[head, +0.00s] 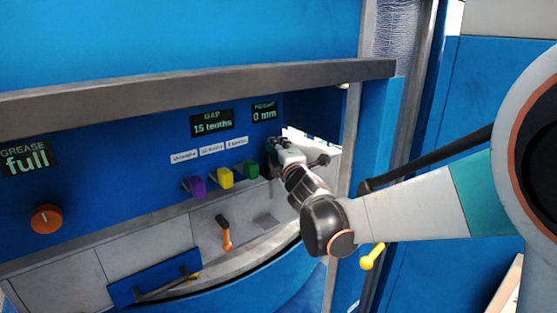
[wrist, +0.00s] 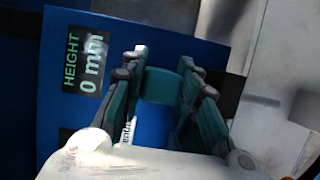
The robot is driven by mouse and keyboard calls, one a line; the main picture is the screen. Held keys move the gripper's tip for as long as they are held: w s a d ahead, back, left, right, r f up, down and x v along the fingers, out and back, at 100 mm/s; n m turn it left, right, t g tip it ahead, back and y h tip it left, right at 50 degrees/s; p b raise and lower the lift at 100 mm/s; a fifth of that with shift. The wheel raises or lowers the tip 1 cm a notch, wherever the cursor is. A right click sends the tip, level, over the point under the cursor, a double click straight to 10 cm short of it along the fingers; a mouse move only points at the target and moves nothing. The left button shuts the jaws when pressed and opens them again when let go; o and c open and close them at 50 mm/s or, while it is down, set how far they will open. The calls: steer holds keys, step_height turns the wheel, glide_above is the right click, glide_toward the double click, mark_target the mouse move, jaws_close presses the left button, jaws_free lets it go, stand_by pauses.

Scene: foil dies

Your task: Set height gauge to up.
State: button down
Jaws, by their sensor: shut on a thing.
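The height display (head: 264,112) on the blue panel reads 0 mm; it also shows in the wrist view (wrist: 86,66), turned on its side. My gripper (head: 275,152) is at the panel, below and a little right of this display. In the wrist view my gripper (wrist: 163,66) has its two fingers on either side of a dark teal block (wrist: 162,86), shut on it. The block sits in front of the blue panel; whether it is the height gauge's control I cannot tell. A small white label beside it is partly hidden by a finger.
Purple (head: 194,186), yellow (head: 225,178) and green (head: 251,169) switches stand in a row left of my gripper. The gap display (head: 212,122) reads 15 tenths. An orange knob (head: 46,219) and an orange-handled lever (head: 226,238) are further left. A grey beam (head: 190,88) runs above the panel.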

steer(key=shift+w+r, duration=0.1)
steer(key=shift+r, duration=0.25)
steer(key=c, duration=1.2)
jaws_free()
